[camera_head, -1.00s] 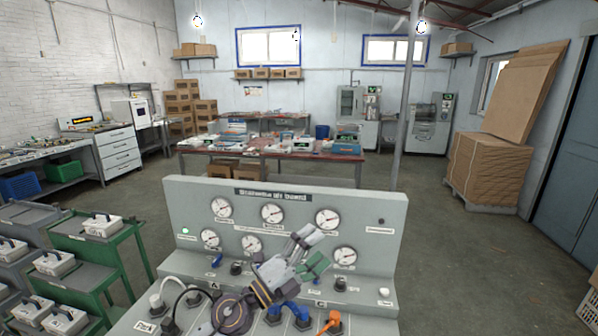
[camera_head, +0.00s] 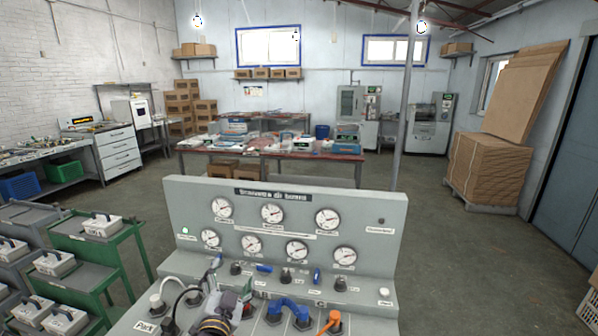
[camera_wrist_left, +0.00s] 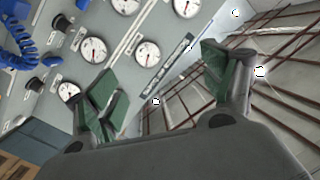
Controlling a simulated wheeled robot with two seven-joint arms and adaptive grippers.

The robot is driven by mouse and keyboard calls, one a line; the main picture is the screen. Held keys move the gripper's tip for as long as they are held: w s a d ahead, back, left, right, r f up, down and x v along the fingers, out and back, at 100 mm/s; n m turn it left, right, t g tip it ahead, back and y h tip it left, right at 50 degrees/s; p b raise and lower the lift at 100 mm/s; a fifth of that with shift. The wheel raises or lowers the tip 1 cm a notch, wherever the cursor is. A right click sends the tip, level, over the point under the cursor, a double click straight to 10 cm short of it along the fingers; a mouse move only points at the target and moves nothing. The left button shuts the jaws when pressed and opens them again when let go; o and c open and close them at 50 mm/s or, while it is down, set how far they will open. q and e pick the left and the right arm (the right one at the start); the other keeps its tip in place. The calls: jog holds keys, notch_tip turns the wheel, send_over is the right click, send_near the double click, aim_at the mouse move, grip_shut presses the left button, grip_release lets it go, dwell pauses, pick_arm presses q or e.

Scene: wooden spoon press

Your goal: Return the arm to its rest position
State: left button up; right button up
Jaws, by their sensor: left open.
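My left gripper (camera_head: 232,284) is low in the head view, in front of the lower left part of the grey gauge board (camera_head: 178,215). It is open, with its two green-padded fingers apart. In the left wrist view the open fingers (camera_wrist_left: 160,82) have nothing between them. Behind them lie the board's gauges (camera_wrist_left: 94,50) and a blue coiled hose (camera_wrist_left: 32,45). The gripper hides part of the board's sloping front. My right gripper is in neither view.
A blue hose (camera_head: 288,305), an orange plug (camera_head: 332,318) and a white plug (camera_head: 157,302) sit on the board's front. Green carts (camera_head: 100,245) with grey cases stand at the left.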

pick_arm(q)
jog(key=s+a+f+n+g+y, duration=0.1)
jog(key=s+a+f+n+g, duration=0.15)
jog(key=s+f+g, duration=0.35)
jog(key=s+a+f+n+g, duration=0.1)
jog(key=s+a+f, duration=0.25)
jog(key=f, duration=0.45)
jog(key=s+d+f+n+g+h, duration=0.1)
jog(key=s+f+g, duration=0.25)
jog(key=s, duration=0.45)
jog(key=s+f+g+h, duration=0.1)
jog(key=s+f+g, duration=0.25)
jog(key=s, duration=0.45)
notch_tip(320, 180, down, 32)
jog(key=s+g, duration=0.1)
jog(key=s, duration=0.1)
jog(key=s+a+f, duration=0.2)
jog(key=s+f, duration=0.8)
jog(key=s, duration=0.1)
jog(key=s+a+f+g, duration=0.1)
jog(key=s+f, duration=0.9)
jog(key=s, duration=0.1)
jog(key=shift+s+a+f, duration=0.15)
jog(key=shift+a+f, duration=0.2)
jog(key=shift+a, duration=0.05)
